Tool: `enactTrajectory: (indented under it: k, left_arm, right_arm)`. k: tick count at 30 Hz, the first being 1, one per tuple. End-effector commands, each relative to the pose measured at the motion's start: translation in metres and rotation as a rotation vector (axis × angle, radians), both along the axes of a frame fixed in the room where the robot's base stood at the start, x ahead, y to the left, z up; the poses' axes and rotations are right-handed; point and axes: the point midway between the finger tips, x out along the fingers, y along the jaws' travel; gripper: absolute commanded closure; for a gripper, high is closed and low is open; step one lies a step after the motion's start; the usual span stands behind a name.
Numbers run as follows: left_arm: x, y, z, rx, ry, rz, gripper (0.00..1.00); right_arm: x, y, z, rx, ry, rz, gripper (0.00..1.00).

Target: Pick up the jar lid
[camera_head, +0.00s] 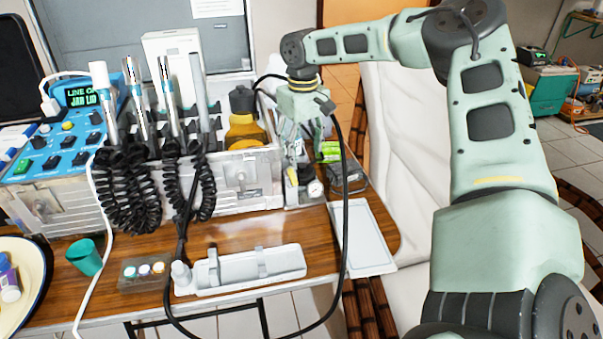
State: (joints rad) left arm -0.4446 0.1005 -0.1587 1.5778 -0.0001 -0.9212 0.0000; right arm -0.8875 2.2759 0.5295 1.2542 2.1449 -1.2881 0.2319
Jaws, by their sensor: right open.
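An amber jar (246,133) stands in the back right of the metal dental unit, behind its front panel. Its dark lid (242,99) sits on top and is the only clear jar lid I see. My right gripper (297,145) hangs pointing down at the right end of the unit, to the right of the jar and apart from the lid. It is open. Its fingers blend with the clutter behind and below, so I cannot tell exactly where the tips are. My left gripper is not in view.
Handpieces with coiled black cords (130,190) stand left of the jar. A black cable (343,200) loops down from my right wrist. A white tray (250,270), a teal cup (85,257) and a small palette (145,272) are on the wooden table. A white chair (405,150) stands right.

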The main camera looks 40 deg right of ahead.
Motion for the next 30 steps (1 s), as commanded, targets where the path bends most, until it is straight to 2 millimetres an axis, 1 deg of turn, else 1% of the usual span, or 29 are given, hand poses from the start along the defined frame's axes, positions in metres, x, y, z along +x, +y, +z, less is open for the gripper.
enactTrajectory:
  k: [1,6,9,13,20,30]
  left_arm:
    - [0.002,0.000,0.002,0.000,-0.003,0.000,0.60]
    - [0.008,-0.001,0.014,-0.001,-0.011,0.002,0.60]
    - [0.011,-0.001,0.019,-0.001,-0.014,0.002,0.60]
    - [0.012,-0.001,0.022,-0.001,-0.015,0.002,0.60]
    - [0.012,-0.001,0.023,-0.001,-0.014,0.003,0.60]
    - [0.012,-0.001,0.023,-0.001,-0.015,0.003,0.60]
  right_arm:
    - [-0.001,0.000,-0.009,-0.001,0.003,0.000,0.38]
    - [-0.002,-0.001,-0.038,0.000,0.005,-0.001,0.38]
    - [-0.001,0.000,-0.051,0.000,0.004,-0.001,0.38]
    - [-0.001,0.000,-0.058,0.000,0.001,0.000,0.38]
    - [0.000,0.000,-0.058,0.000,0.001,0.000,0.39]
    - [0.000,0.000,-0.058,-0.001,0.001,0.000,0.69]
